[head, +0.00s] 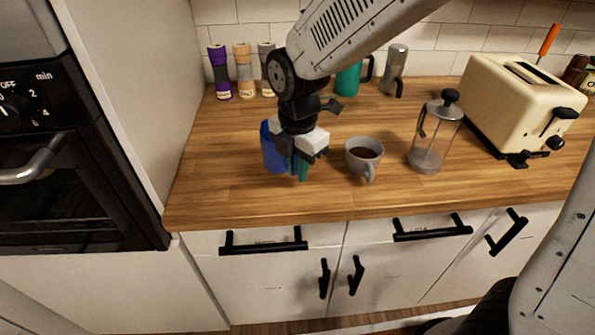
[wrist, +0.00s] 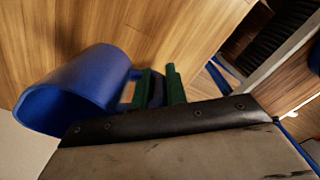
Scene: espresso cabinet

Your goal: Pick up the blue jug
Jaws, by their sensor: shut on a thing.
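The blue jug (head: 271,150) is on the left part of the wooden counter, partly hidden behind my gripper (head: 299,168). In the wrist view the blue jug (wrist: 85,88) lies to the left, its open rim towards the lower left. My gripper's green fingers (wrist: 158,88) are at the jug's right side, where its handle is. The gripper is shut on the jug there. I cannot tell from these views whether the jug touches the counter.
A grey cup of dark liquid (head: 364,157) stands close right of my gripper. A glass press (head: 434,135) and a cream toaster (head: 522,98) are further right. Behind are spice jars (head: 243,70), a teal jug (head: 348,79) and a metal canister (head: 395,70). The counter's front edge is near.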

